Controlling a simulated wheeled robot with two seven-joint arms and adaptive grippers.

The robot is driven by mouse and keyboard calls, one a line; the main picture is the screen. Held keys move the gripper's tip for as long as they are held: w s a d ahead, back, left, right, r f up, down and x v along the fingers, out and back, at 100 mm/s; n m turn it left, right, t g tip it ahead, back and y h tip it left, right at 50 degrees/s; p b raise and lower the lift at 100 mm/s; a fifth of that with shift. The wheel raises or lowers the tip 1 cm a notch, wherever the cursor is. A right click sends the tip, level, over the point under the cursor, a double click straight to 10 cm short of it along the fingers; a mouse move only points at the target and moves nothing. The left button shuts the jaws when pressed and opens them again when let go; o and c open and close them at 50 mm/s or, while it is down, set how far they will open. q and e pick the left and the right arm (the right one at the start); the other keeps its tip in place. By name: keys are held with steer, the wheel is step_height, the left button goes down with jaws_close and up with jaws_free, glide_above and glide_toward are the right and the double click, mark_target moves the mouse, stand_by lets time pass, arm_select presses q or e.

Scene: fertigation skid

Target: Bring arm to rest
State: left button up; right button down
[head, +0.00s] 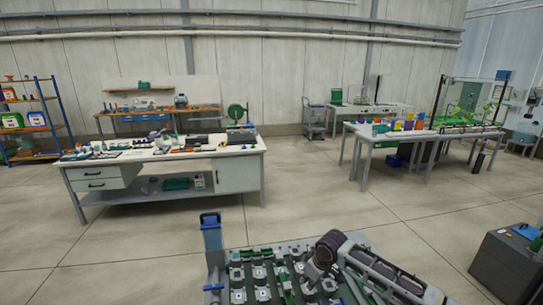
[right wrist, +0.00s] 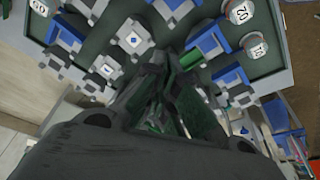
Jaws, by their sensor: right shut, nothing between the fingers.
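My right arm (head: 385,272) comes in from the lower right in the head view, over the skid. My right gripper (head: 314,272) points down above the skid panel. In the right wrist view the dark fingers of the right gripper (right wrist: 163,78) meet at their tips, shut and empty. The skid panel (right wrist: 90,28) lies beyond them, with grey blocks, blue parts and round white dials. I cannot tell how far the fingertips are from the panel. My left gripper is not in view.
The skid (head: 240,285) with its blue-topped post (head: 210,222) fills the bottom middle. A dark grey cabinet (head: 505,265) stands at the right. A cluttered white workbench (head: 235,150) stands ahead to the left and another table (head: 370,135) to the right. Open floor (head: 310,195) lies between.

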steer(key=s+a+f+y, duration=0.1)
steer(key=s+a, duration=0.3)
steer(key=s, duration=0.4)
steer(key=s+a+y, duration=0.1)
steer(key=s+a, duration=0.4)
steer(key=s, duration=0.3)
steer(key=s+d+r+m+t+h, duration=0.1)
steer(key=s+d+m+h, duration=0.4)
steer(key=s+d, duration=1.15)
step_height(320, 180, down, 33)
steer(key=d+m+g+y, duration=0.1)
steer(key=d, duration=0.1)
steer(key=s+d+f, duration=0.2)
steer(key=s+f, duration=0.8)
steer(key=s, duration=0.1)
steer(key=s+d+f+g, duration=0.1)
steer(key=s+d+f, duration=0.1)
steer(key=s+f, duration=0.7)
steer(key=s, duration=0.3)
steer(key=shift+f+g, duration=0.3)
steer(key=shift+f, duration=0.1)
